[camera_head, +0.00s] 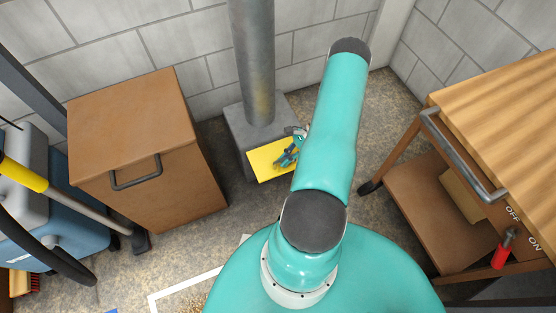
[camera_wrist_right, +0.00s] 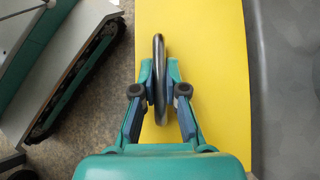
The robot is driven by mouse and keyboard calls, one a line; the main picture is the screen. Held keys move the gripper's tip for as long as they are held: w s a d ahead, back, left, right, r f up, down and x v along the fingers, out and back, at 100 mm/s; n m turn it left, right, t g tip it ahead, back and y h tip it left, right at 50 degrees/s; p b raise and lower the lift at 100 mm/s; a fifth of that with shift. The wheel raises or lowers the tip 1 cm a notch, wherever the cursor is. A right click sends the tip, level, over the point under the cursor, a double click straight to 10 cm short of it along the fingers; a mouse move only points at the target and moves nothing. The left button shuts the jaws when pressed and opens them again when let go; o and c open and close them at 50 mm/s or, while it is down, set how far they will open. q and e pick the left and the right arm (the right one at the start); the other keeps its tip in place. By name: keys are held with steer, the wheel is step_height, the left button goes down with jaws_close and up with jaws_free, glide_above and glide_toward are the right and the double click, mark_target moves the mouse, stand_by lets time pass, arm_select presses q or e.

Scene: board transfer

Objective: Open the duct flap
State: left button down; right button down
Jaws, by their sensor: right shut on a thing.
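The duct flap (camera_head: 264,164) is a yellow panel on the front of the grey duct box (camera_head: 240,127) at the foot of the metal pipe. My right gripper (camera_head: 288,155) is at the flap, partly hidden by my own arm. In the right wrist view, my right gripper (camera_wrist_right: 159,88) is shut on a dark ring-shaped handle (camera_wrist_right: 159,55), with the yellow flap (camera_wrist_right: 208,75) filling the view behind it. I cannot tell how far the flap stands from the box. My left gripper is not in view.
A brown cabinet (camera_head: 139,117) with a metal handle stands left of the duct. A wooden cart (camera_head: 500,90) with a metal rail and a red-handled switch (camera_head: 503,250) stands at the right. A blue-grey machine with a hose (camera_head: 60,215) is at the far left.

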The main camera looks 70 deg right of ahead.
steer(key=shift+d+r, duration=0.45)
steer(key=shift+r, duration=0.05)
steer(key=c, duration=1.2)
jaws_free()
steer(key=shift+a, duration=0.1)
steer(key=shift+w+a, duration=0.1)
steer(key=shift+r, duration=0.1)
steer(key=v, duration=1.2)
